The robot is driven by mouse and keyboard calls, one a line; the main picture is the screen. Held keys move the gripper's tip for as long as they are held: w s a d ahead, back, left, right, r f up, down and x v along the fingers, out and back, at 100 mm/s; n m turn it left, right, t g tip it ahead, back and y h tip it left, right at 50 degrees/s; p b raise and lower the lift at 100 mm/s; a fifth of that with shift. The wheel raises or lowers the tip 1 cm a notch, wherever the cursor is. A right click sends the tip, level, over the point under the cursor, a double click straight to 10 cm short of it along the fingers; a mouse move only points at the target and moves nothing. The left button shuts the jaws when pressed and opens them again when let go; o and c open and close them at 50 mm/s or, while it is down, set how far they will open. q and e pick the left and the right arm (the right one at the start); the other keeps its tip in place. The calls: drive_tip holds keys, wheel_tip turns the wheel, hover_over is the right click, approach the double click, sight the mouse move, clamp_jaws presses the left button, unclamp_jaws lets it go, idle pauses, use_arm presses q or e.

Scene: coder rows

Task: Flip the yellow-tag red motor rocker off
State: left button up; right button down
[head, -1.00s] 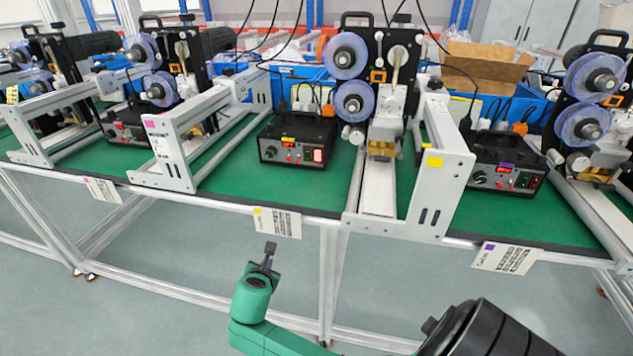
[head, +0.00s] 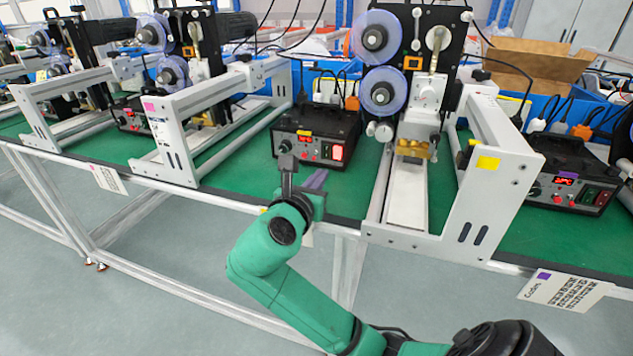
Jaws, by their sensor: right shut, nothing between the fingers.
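The yellow-tag control box (head: 350,126) is a black box on the green bench top, with a yellow tag (head: 305,133) on its top front edge. Its red motor rocker (head: 338,153) is bright red, looks lit, and sits at the right of the front panel. To its left are a small red display, a knob and small red buttons. My right gripper (head: 287,162) is shut and empty, pointing up in front of the panel's left part, left of and below the rocker. Whether it touches the panel I cannot tell. My left gripper is not in view.
A white frame with a yellow tag (head: 487,163) and a machine with purple reels (head: 382,91) stand right of the box. Another white frame (head: 170,140) stands left. A purple-tag box (head: 570,185) is at the right. Green bench top (head: 235,175) is bare left of the gripper.

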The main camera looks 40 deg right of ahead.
sight(336, 152)
drive_tip(key=x, duration=0.5)
drive_tip(key=r+x, duration=0.1)
drive_tip(key=x, duration=0.2)
drive_tip(key=shift+w+d+b, duration=0.1)
drive_tip(key=shift+d+b, duration=0.05)
drive_tip(key=shift+b, duration=0.2)
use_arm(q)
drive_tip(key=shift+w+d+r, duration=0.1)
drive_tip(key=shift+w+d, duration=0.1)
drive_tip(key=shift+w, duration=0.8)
use_arm(e)
drive_tip(key=shift+w+d, duration=0.25)
drive_tip(key=shift+d, duration=0.1)
drive_tip(key=shift+r, duration=0.1)
